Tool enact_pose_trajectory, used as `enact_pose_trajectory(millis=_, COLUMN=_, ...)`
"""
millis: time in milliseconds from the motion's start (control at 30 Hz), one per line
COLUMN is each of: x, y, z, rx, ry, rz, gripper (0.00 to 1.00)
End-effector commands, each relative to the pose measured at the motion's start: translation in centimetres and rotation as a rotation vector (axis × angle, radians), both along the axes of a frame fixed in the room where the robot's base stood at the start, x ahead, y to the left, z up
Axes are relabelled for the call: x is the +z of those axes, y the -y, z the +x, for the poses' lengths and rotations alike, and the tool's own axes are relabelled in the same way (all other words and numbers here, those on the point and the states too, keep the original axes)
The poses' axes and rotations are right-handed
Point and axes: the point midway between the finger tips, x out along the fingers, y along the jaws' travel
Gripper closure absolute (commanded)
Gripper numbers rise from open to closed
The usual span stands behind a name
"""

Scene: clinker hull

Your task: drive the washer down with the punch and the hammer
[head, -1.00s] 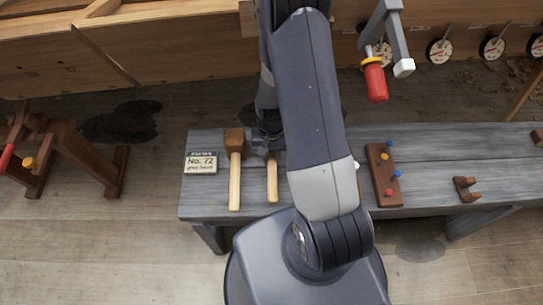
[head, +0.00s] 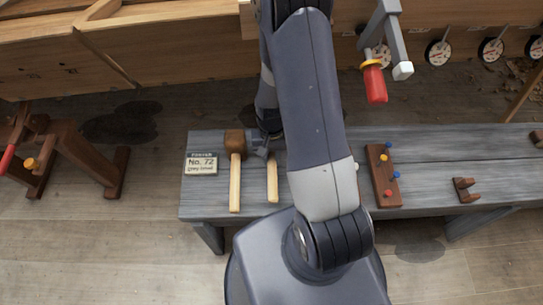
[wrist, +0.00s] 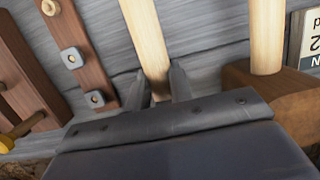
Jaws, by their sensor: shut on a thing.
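A hammer with a pale wooden handle (head: 272,180) lies on the grey bench, its handle toward the bench's front edge. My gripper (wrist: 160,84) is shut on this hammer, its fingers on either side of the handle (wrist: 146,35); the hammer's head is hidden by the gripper. In the wrist view, a brown wooden strip (wrist: 83,78) left of the handle carries several small grey square plates with round centres; I cannot tell whether one is the washer. I cannot make out the punch for certain.
A mallet (head: 235,170) lies close left of the hammer, beside a No. 72 sign (head: 201,164). A brown block with coloured pegs (head: 383,178) and a small brown cradle (head: 465,190) sit right on the bench (head: 430,165). A red-handled clamp (head: 375,84) hangs behind.

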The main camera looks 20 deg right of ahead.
Motion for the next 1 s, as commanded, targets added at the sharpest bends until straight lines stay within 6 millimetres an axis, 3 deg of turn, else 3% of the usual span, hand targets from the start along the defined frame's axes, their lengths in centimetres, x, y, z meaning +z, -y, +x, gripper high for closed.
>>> enact_pose_trajectory(millis=533, x=0.9, y=0.0, z=0.0, rx=0.000, ry=0.001, rz=0.000, gripper=1.00)
enact_pose_trajectory(millis=1000, x=6.0, y=0.0, z=0.1, rx=0.000, ry=0.002, rz=-0.001, gripper=1.00)
